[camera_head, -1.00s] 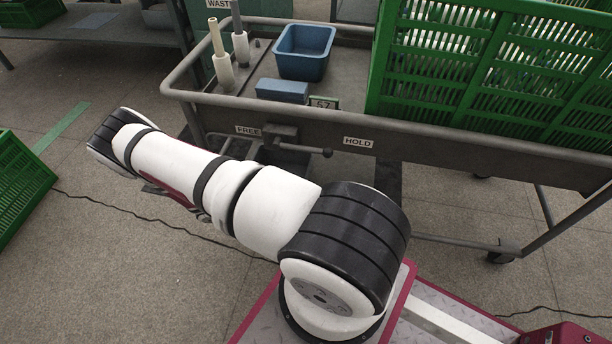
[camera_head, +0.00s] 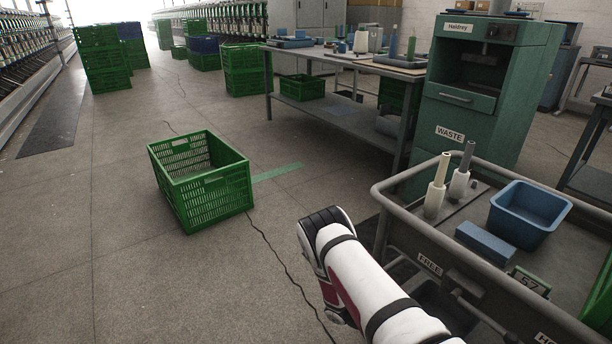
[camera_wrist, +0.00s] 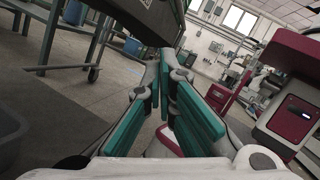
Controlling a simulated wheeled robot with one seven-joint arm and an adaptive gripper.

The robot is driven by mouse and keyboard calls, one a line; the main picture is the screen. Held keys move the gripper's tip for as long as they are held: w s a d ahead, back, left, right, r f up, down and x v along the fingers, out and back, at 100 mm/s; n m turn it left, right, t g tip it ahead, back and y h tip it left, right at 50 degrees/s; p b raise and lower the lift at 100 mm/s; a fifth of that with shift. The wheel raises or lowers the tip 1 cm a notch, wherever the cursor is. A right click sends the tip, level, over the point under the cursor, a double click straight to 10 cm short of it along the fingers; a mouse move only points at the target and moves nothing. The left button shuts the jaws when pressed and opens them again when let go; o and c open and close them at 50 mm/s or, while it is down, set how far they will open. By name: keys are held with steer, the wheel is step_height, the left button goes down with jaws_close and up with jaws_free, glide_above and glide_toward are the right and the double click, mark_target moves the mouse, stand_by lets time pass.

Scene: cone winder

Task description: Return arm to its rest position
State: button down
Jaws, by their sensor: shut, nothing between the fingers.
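My gripper (camera_wrist: 172,103) shows in the wrist view with its teal finger pads close together, shut and holding nothing. It hangs in free air with grey floor behind it. In the head view only my white and black arm shows, at the bottom right, beside the left end of the grey cart (camera_head: 408,214). My gripper itself is out of that view.
A green crate (camera_head: 222,196) stands on the floor left of my arm. A green waste cabinet (camera_head: 470,115) stands behind.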

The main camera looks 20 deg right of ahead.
steer(key=w+a+r+m+t+y, duration=0.1)
steer(key=a+r+m+t+y, duration=0.3)
steer(key=r, duration=0.9)
steer(key=w+a+r+m+t+y, duration=0.15)
steer(key=a+r+m+y, duration=0.3)
steer(key=r, duration=0.95)
steer(key=s+a+r+m+t+y, duration=0.25)
steer(key=s+a+r+t, duration=0.25)
steer(key=s+r, duration=0.35)
steer(key=s+a+r+m+t+y, duration=0.1)
steer(key=s+a+t, duration=0.2)
steer(key=s, duration=0.2)
steer(key=s+a+r+m+t+y, duration=0.1)
steer(key=s+a+m+t, duration=0.15)
steer(key=s, duration=0.35)
step_height(320, 180, up, 35)
steer(key=n+t+p, duration=0.1)
steer(key=t+p, duration=0.3)
steer(key=p, duration=2.9)
steer(key=shift+w+d, duration=0.2)
steer(key=shift+d, duration=0.05)
